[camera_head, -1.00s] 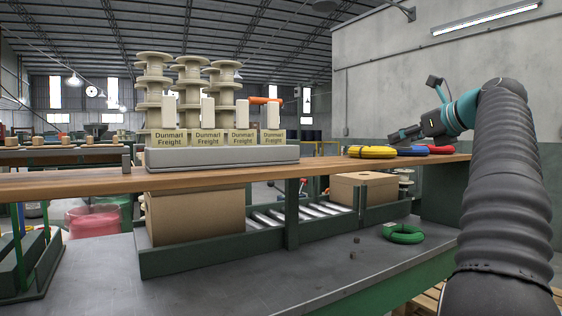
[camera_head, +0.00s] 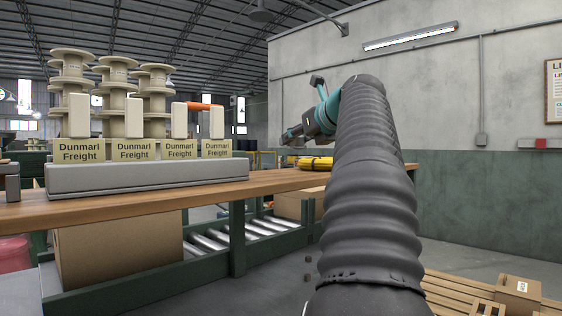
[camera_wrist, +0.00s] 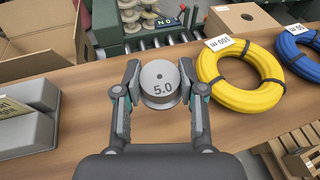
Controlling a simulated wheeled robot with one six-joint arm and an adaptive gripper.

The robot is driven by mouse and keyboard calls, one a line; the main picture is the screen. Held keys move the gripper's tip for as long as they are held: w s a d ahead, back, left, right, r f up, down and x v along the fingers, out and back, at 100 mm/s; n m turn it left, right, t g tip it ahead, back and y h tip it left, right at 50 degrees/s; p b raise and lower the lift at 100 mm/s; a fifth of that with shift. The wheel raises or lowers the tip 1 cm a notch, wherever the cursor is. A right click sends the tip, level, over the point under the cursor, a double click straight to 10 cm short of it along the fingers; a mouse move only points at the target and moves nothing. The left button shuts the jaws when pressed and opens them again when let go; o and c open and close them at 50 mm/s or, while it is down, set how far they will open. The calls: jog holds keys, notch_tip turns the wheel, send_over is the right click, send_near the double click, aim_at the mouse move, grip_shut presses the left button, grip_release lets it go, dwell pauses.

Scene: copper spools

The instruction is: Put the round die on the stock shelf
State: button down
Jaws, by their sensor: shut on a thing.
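The round die (camera_wrist: 161,84) is a short grey cylinder marked 5.0, in the middle of the wrist view. My gripper (camera_wrist: 160,80) is shut on it, one finger on each side, above the wooden bench top (camera_wrist: 240,128). In the head view my gripper (camera_head: 291,135) shows small at the end of my arm, over the bench top's far end; the die cannot be made out there. I cannot tell any surface here as the stock shelf.
A yellow coil (camera_wrist: 240,78) and a blue coil (camera_wrist: 300,52) lie right of my gripper. A grey block (camera_head: 150,176) bearing several Dunmarl Freight labels stands on the bench at left. Below are a roller track (camera_head: 208,238) and a cardboard box (camera_head: 120,245). Pallets (camera_head: 455,292) stand at lower right.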

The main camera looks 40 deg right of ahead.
aim_at(288, 174)
jog(key=shift+w+a+f, duration=0.25)
jog(key=shift+w+f, duration=0.15)
jog(key=shift+w, duration=0.25)
jog(key=shift+w+a+f, duration=0.2)
jog(key=shift+w+f, duration=0.15)
jog(key=shift+w, duration=0.25)
jog(key=shift+f+b, duration=0.9)
jog(key=shift+f, duration=1.1)
jog(key=shift+f, duration=0.25)
jog(key=c, duration=0.7)
grip_release()
